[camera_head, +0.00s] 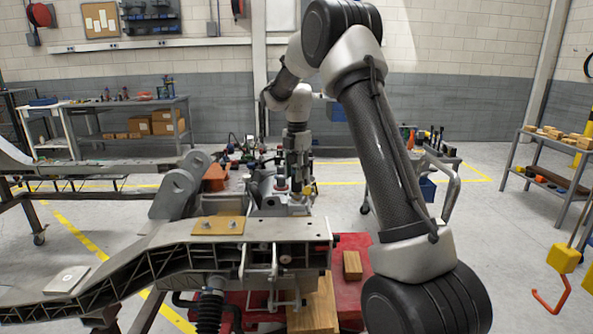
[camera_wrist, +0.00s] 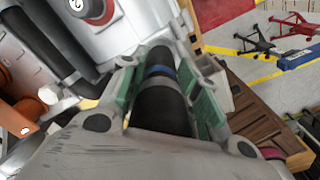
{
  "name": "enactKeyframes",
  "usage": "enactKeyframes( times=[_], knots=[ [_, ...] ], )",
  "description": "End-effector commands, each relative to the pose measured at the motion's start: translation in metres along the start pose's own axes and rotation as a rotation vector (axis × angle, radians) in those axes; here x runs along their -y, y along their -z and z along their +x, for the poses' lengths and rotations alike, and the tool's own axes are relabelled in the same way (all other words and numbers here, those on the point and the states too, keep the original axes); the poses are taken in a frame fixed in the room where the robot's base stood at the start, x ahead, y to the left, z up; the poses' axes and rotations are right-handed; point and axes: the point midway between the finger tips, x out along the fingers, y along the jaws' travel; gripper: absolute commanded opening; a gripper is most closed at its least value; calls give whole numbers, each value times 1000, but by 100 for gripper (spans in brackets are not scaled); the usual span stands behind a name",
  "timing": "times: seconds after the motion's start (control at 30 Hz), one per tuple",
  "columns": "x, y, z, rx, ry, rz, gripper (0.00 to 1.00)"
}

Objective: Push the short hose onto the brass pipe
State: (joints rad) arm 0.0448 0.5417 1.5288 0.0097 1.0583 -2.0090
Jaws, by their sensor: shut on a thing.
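My gripper (camera_wrist: 163,82) is shut on the short hose (camera_wrist: 160,108), a black tube with a blue band around it, held between green finger pads in the wrist view. The far end of the hose lies close to a pale grey part, and I cannot tell whether it touches anything. In the head view my gripper (camera_head: 297,172) points down over the far side of the chassis fixture, and the hose cannot be made out there. I cannot pick out the brass pipe in either view; the hose, fingers or fixture parts may hide it.
The grey chassis frame (camera_head: 262,228) stretches across the front, with a tan plate (camera_head: 217,225) on it. A wooden block (camera_head: 352,264) rests on a red surface below. In the wrist view, a thick black tube (camera_wrist: 45,48) and an orange part (camera_wrist: 10,118) are at left.

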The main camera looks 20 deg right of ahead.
Motion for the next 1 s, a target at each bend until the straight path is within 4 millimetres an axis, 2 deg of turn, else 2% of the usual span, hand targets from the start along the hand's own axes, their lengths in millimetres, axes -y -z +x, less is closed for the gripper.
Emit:
enactKeyframes(
  times=[0.5,1.0],
  knots=[
    [1,0,20,-1,1,0,0],
    [0,0,22,0,0,0,0]
  ],
)
